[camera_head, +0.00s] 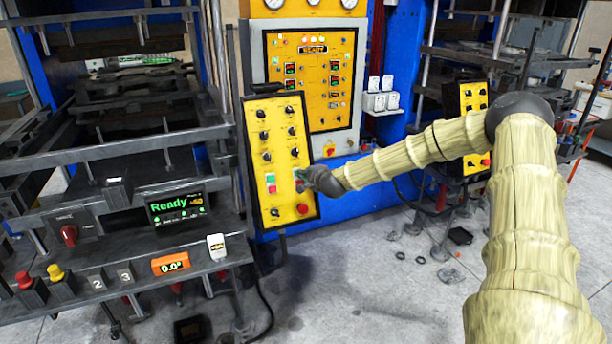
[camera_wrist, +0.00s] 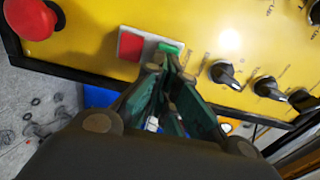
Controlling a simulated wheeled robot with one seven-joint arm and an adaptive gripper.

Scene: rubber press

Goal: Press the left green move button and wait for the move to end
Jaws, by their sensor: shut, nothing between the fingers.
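The tilted yellow control panel (camera_head: 283,150) carries two green-and-red button pairs. The left pair's green button (camera_head: 270,177) is uncovered, with its red button (camera_head: 271,189) below it. My gripper (camera_head: 303,179) is at the right pair, partly covering it. In the wrist view, my shut, empty fingertips (camera_wrist: 172,62) are right at a green button (camera_wrist: 170,47), beside a red button (camera_wrist: 131,45). This appears to be the right pair. I cannot tell whether the fingers touch or press the green button. The display (camera_head: 177,207) reads "Ready" in green.
A red mushroom button (camera_head: 303,209) sits low on the panel, and several black knobs (camera_head: 266,156) sit above the pairs. The press frame (camera_head: 110,165) stands left. A second yellow panel (camera_head: 473,100) is at right. The floor (camera_head: 370,290) in front is mostly clear.

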